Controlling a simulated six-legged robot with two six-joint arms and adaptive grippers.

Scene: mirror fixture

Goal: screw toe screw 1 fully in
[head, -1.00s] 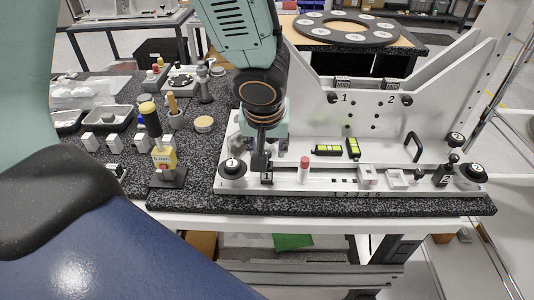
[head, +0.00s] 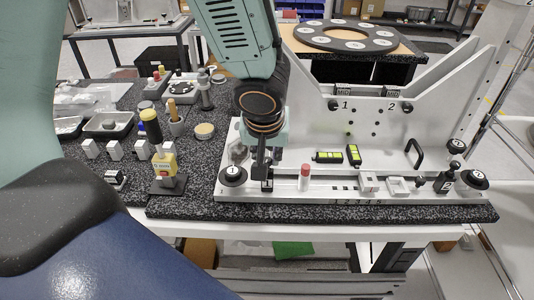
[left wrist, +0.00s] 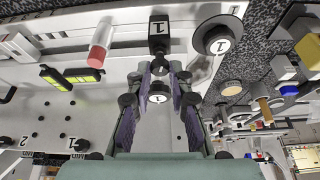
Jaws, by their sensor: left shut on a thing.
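Toe screw 1 (left wrist: 158,98) shows in the left wrist view as a dark knob with a white "1" on its top, between the finger pads. My left gripper (left wrist: 160,72) points down and is shut on it; in the head view the left gripper (head: 262,172) hides most of the screw. The black block marked 1 (head: 267,185) stands on the fixture's front rail, just at the fingertips; it also shows in the left wrist view (left wrist: 158,28). How deep the screw sits cannot be told. My right gripper is out of view.
A round black knob marked 1 (head: 232,176) sits close left of the gripper, and a red-capped white cylinder (head: 304,178) close right. Yellow-green levels (head: 328,157) lie on the white fixture plate (head: 385,145). A yellow tool on a stand (head: 165,165) is left.

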